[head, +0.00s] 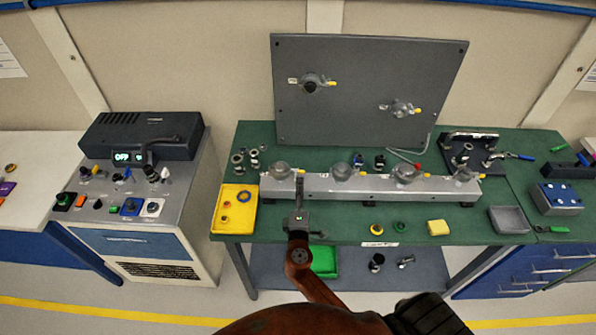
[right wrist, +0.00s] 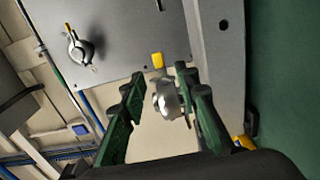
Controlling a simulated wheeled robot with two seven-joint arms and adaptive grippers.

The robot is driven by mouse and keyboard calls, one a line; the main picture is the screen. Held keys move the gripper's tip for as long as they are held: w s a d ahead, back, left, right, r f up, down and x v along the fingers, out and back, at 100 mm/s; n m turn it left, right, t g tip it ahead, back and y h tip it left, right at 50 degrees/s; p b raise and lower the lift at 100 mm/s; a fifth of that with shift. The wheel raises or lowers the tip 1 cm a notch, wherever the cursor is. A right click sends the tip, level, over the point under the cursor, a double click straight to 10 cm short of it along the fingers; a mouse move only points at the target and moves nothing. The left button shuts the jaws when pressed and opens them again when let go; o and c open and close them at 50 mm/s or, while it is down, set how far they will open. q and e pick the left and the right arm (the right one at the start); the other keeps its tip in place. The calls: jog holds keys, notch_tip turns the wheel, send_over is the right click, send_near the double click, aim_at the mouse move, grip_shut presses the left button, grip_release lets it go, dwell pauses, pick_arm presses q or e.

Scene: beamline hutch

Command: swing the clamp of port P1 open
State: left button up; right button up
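A long grey rail (head: 385,187) on the green bench carries a row of round silver clamps with yellow tabs. No port label is readable, so I cannot tell which is P1. The leftmost clamp (head: 281,170) is at the rail's left end. My right gripper (head: 299,187) is upright in front of the rail, just right of that clamp, its fingers partly covering the rail. In the right wrist view the gripper (right wrist: 160,86) is open, with a silver rounded part (right wrist: 166,100) between its green fingers. I cannot tell whether they touch it. My left gripper is out of view.
A grey upright panel (head: 365,60) with two more clamped ports stands behind the rail. A yellow tray (head: 222,222) is left of the rail. A yellow block (head: 438,228), green ring (head: 400,227) and grey tray (head: 508,220) lie in front. A control cabinet (head: 140,205) stands left.

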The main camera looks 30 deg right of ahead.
aim_at(302, 173)
jog(key=x, duration=0.4)
jog(key=shift+s+d+r+p, duration=0.1)
jog(key=shift+d+r+p, duration=0.05)
jog(key=shift+d+p, duration=0.15)
jog(key=shift+x, duration=0.9)
jog(key=c, duration=0.8)
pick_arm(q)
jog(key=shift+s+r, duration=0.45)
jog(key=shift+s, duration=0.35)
